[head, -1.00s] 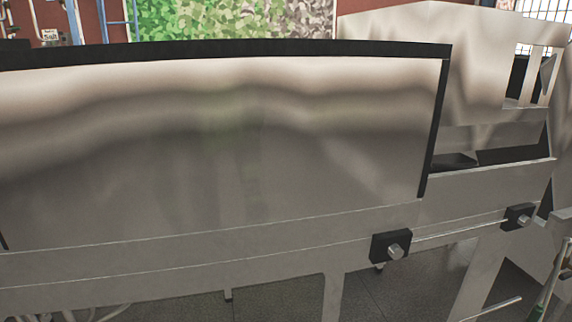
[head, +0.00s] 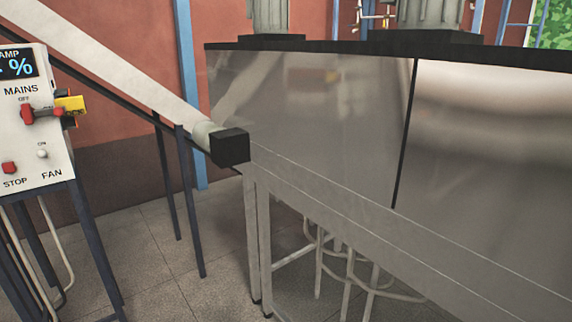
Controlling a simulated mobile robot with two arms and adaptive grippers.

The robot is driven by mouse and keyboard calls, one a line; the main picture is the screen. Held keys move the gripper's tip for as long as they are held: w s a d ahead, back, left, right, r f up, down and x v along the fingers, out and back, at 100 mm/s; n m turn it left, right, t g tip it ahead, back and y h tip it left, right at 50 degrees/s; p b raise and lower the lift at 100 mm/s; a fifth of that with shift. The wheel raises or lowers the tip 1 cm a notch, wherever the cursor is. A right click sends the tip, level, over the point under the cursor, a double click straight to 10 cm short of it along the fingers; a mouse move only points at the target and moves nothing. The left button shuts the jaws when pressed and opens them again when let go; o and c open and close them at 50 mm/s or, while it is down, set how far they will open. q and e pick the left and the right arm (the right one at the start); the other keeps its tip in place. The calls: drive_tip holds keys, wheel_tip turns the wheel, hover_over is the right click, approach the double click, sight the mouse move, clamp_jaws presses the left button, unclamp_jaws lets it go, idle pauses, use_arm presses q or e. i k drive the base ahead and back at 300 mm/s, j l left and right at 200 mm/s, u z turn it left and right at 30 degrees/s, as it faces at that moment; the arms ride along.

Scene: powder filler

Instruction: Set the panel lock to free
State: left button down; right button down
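A white control panel (head: 22,140) stands at the left edge of the head view, partly cut off. It carries a blue-lit display (head: 18,66) showing a % sign, and a MAINS label. A red rotary switch (head: 28,114) sits below the word OFF, its dark handle pointing right. Neither of my grippers is in view.
The panel also has a red STOP button (head: 9,168) and a small white FAN knob (head: 42,154). A long steel machine (head: 330,130) on legs fills the right side. A sloping pale tube (head: 130,75) ends in a black block (head: 230,147).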

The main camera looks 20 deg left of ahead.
sight(57, 111)
drive_tip(key=j+u, duration=0.15)
drive_tip(key=u, duration=1.7)
drive_tip(key=i+l, duration=0.05)
